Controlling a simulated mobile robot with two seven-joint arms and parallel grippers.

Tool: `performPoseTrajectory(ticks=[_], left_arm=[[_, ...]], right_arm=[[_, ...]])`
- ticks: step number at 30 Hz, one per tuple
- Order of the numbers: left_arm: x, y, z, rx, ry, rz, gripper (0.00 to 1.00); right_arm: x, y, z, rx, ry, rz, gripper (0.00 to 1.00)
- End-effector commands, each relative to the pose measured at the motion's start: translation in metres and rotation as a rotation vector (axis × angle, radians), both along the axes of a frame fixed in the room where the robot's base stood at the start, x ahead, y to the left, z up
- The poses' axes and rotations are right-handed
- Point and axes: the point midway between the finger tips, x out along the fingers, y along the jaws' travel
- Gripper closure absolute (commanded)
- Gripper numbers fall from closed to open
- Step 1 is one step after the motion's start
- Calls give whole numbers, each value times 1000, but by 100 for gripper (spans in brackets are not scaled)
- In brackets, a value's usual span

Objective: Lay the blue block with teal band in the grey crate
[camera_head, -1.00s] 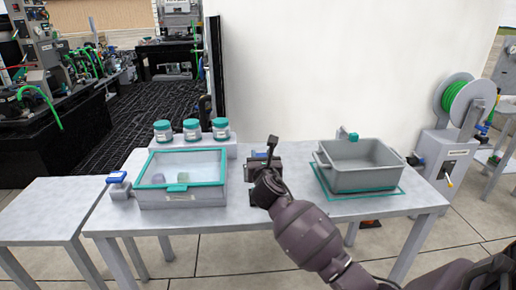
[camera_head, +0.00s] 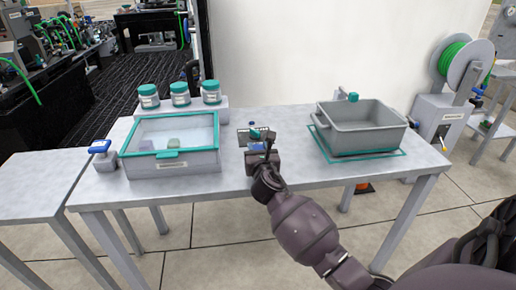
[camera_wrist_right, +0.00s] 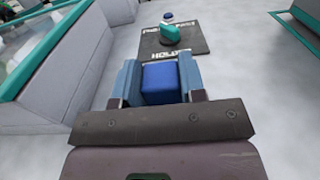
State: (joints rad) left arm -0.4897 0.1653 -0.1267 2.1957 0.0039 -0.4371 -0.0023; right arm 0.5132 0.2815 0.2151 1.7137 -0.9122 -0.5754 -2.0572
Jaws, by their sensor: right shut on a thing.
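My right gripper (camera_head: 264,147) is over the middle of the table, between the lidded box and the grey crate. In the right wrist view, it (camera_wrist_right: 158,82) is shut on a blue block (camera_wrist_right: 160,82), which sits between its two fingers. No teal band shows on the visible faces of the block. In the head view the block (camera_head: 257,147) is mostly hidden by the gripper. The grey crate (camera_head: 365,141) stands open to the right, inside a teal outline on the table, with the gripper well to its left. My left gripper is not in view.
A dark labelled mat (camera_wrist_right: 190,42) with a teal item (camera_wrist_right: 170,34) on it lies just beyond the gripper. A teal-rimmed box (camera_head: 175,167) is at left, with several teal-lidded jars (camera_head: 180,95) behind. Clear tabletop lies between mat and crate.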

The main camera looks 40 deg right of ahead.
Motion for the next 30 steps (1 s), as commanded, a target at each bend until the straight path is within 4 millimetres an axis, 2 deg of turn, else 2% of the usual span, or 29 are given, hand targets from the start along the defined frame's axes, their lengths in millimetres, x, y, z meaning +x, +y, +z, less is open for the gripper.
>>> performPoseTrajectory(ticks=[6, 7, 11, 20, 25, 27, 30], left_arm=[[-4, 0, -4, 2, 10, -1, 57], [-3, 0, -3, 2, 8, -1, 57], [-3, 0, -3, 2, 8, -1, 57], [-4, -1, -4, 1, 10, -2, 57], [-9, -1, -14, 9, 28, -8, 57], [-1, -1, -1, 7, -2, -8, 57], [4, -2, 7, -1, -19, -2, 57]], right_arm=[[0, 0, -6, 1, 2, 0, 86], [0, 0, -5, 1, 2, 0, 58], [0, 0, -5, 1, 1, 0, 38], [0, 0, -5, 1, 1, 0, 37], [0, 1, -11, 2, 7, 1, 37], [-10, 6, -3, 1, 0, 1, 37], [-24, 15, 0, 2, -3, 1, 37]])
